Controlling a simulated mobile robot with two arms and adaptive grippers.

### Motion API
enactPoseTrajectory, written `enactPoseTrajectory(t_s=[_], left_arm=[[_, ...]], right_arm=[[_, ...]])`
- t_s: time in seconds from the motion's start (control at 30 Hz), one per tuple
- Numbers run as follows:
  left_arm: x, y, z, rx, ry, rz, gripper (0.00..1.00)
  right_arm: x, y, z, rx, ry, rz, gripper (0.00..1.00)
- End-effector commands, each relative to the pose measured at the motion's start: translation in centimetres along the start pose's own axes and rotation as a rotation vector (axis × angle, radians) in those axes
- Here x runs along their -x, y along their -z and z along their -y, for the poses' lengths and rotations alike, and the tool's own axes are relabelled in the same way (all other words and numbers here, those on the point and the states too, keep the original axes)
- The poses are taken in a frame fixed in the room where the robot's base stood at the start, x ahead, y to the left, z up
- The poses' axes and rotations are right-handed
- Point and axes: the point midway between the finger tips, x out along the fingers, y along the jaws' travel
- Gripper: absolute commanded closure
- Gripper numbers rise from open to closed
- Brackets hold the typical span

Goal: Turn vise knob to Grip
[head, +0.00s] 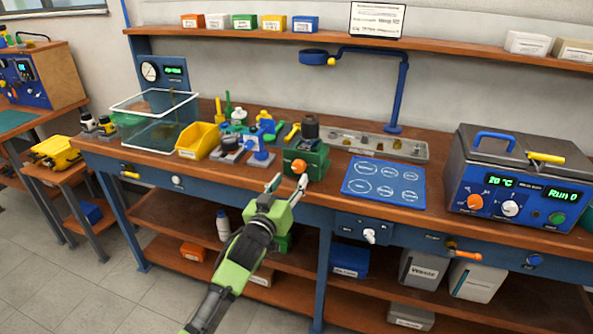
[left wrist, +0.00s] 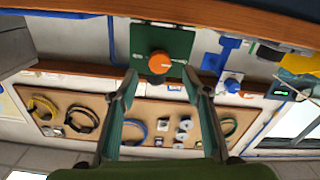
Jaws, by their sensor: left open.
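The vise (head: 317,158) is a green block near the front edge of the workbench, with a dark cylindrical part on top. Its orange round knob (head: 299,166) faces the front. My left gripper (head: 287,182) is open and empty, just in front of and slightly below the knob in the head view, fingers pointing at the vise. In the left wrist view the knob (left wrist: 160,62) shows on the green vise face (left wrist: 180,42), ahead of and between the two open fingers (left wrist: 160,84). I see no contact. The markings around the knob are too small to read.
A blue mat (head: 384,184) with outlined circles lies right of the vise. A blue fixture (head: 260,156) and a yellow bin (head: 197,140) stand to its left. A metal tray (head: 377,145) lies behind. A blue bath unit (head: 520,185) stands at the right.

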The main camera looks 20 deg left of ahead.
Motion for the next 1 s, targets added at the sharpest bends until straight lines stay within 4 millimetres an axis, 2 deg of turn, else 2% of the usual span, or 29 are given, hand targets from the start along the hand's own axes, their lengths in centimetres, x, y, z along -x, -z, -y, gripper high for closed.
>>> enactPoseTrajectory(t_s=[0.1, 0.33, 0.5, 0.8, 0.83, 0.97, 1.0], left_arm=[[-2.1, 0.1, -0.1, 0.001, 0.000, -0.001, 0.56], [-4.9, 0.0, 0.0, 0.000, 0.000, 0.000, 0.56], [-5.7, 0.0, 0.0, 0.000, 0.000, 0.001, 0.56], [-5.8, 0.0, 0.0, 0.000, -0.001, 0.000, 0.56], [-5.8, 0.0, 0.0, 0.000, -0.001, 0.000, 0.61], [-5.8, 0.0, 0.0, 0.000, 0.000, 0.000, 0.95], [-5.8, 0.0, 0.0, 0.000, 0.000, 0.000, 0.95]], right_arm=[[0.1, 0.9, 0.1, -0.001, 0.002, -0.013, 0.60], [0.1, 1.8, 1.2, -0.005, 0.014, -0.026, 0.60], [0.1, 1.9, 1.6, -0.004, 0.018, -0.027, 0.60], [0.1, 1.7, 1.1, -0.001, 0.012, -0.024, 0.60], [0.1, 1.6, 1.0, -0.001, 0.012, -0.023, 0.60], [0.1, 1.5, 0.8, 0.000, 0.009, -0.021, 0.60], [0.1, 1.5, 0.7, 0.000, 0.008, -0.021, 0.60]])
